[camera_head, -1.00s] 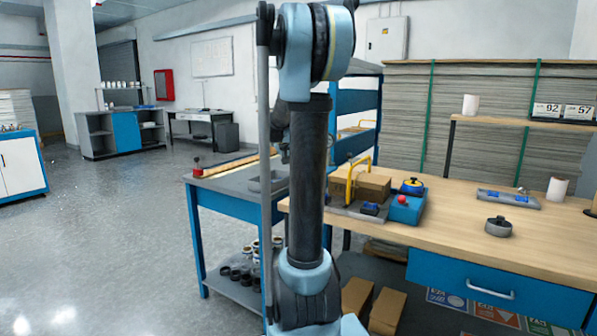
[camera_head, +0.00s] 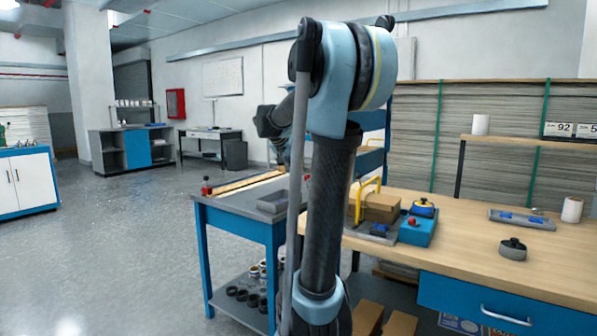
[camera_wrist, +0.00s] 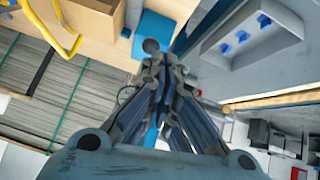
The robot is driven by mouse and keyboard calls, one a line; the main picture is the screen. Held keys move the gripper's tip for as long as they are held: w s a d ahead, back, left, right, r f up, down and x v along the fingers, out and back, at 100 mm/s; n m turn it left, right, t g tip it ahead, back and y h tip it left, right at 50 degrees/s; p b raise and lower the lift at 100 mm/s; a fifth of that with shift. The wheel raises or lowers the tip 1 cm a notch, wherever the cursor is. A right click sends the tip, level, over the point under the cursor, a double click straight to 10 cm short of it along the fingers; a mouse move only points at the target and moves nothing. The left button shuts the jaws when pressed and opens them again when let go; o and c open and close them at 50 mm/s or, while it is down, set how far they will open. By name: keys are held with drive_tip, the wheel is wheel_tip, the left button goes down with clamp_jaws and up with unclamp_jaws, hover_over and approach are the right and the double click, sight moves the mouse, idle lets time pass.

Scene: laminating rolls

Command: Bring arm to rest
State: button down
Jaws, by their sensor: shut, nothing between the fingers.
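My arm stands upright in the middle of the head view, its dark link leaning slightly right and its light blue elbow at the top. Beyond it, a dark end part of the arm shows left of the elbow, partly hidden by the links. In the wrist view my gripper (camera_wrist: 157,62) has its fingers together with nothing between them. No object touches the fingertips as far as I can tell.
A wooden workbench (camera_head: 465,237) on the right carries a cardboard box (camera_head: 381,208), a blue device (camera_head: 418,232), a dark roll (camera_head: 513,249) and a grey tray (camera_head: 522,219). A blue-legged table (camera_head: 234,217) stands behind my arm. Open floor (camera_head: 110,250) lies left.

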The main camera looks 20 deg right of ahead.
idle(0.4)
drive_tip(key=s+a+f+n+g+y, duration=0.1)
drive_tip(key=s+a+f, duration=0.3)
drive_tip(key=s+f, duration=0.5)
drive_tip(key=s+a+f+n+g+y, duration=0.1)
drive_tip(key=s+a+f+n+y, duration=0.2)
drive_tip(key=s+f, duration=0.6)
drive_tip(key=s+a+f+n+g+y, duration=0.1)
drive_tip(key=s+a+f+n, duration=0.3)
drive_tip(key=s+f, duration=0.5)
drive_tip(key=s+a+y, duration=0.1)
drive_tip(key=s, duration=0.7)
drive_tip(key=shift+y, duration=0.4)
drive_tip(key=shift+f, duration=0.1)
